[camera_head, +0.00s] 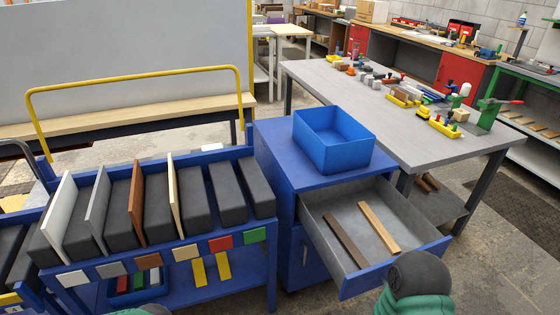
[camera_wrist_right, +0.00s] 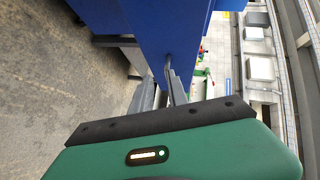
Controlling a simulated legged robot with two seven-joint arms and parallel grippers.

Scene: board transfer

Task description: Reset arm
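My right arm shows at the bottom right of the head view as a green and dark grey link in front of the open drawer (camera_head: 325,200); its fingers are hidden there. In the right wrist view, my right gripper (camera_wrist_right: 162,90) shows two dark grey fingers close together beyond the green housing. I see no object held, but their gap is unclear. Only a small green piece of my left arm shows at the bottom edge of the head view; the left gripper is out of view. A dark brown board (camera_head: 345,242) and a light wood board (camera_head: 379,228) lie in the drawer.
A blue rack (camera_head: 262,262) at left holds white, grey, brown and cream boards upright between dark blocks. A blue bin (camera_head: 345,152) stands on the blue cabinet (camera_head: 270,150). A grey workbench (camera_head: 440,150) with tools and parts stands behind at right.

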